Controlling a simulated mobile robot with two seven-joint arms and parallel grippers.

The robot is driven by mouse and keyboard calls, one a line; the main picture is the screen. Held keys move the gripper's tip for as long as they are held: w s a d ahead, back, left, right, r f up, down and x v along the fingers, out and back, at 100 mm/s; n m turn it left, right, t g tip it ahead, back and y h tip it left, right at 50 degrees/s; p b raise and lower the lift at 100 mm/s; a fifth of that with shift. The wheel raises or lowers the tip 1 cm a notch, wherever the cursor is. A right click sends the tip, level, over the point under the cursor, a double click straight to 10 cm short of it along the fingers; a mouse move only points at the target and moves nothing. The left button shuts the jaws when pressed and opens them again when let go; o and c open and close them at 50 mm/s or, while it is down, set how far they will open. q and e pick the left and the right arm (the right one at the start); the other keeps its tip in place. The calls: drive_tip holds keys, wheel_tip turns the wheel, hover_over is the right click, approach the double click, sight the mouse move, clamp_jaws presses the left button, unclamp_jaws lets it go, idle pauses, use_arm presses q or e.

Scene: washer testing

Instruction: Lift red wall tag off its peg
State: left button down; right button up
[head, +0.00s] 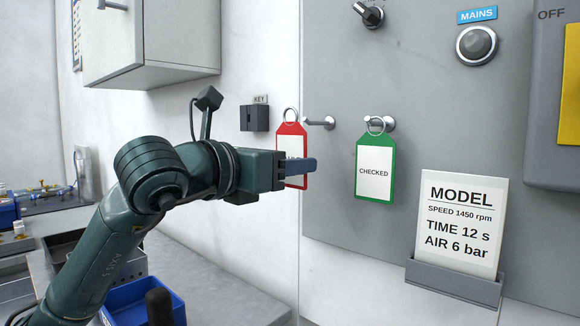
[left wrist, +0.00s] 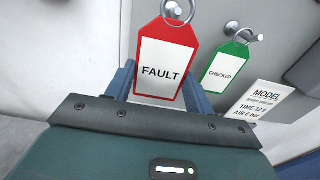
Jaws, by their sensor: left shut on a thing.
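The red wall tag (head: 291,140) has a metal ring at its top and a white label. In the left wrist view the tag (left wrist: 165,68) reads "FAULT". My left gripper (head: 300,168) is shut on the tag's lower part, with a finger on each side, and hides some of it in the head view. The tag hangs upright in the grip. Its ring (head: 291,114) shows left of the bare metal peg (head: 320,122) and looks apart from it. The peg also shows in the left wrist view (left wrist: 232,28). My right gripper is out of view.
A green "CHECKED" tag (head: 375,170) hangs on the neighbouring peg to the right. A "MODEL" card (head: 462,215) stands in a grey holder. A dark key box (head: 254,118) is on the wall to the left. A blue bin (head: 125,300) is below.

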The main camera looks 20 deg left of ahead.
use_arm(q)
drive_tip(key=shift+b+v, duration=0.7)
drive_tip(key=shift+v, duration=1.4)
drive_tip(key=shift+a+f, duration=0.1)
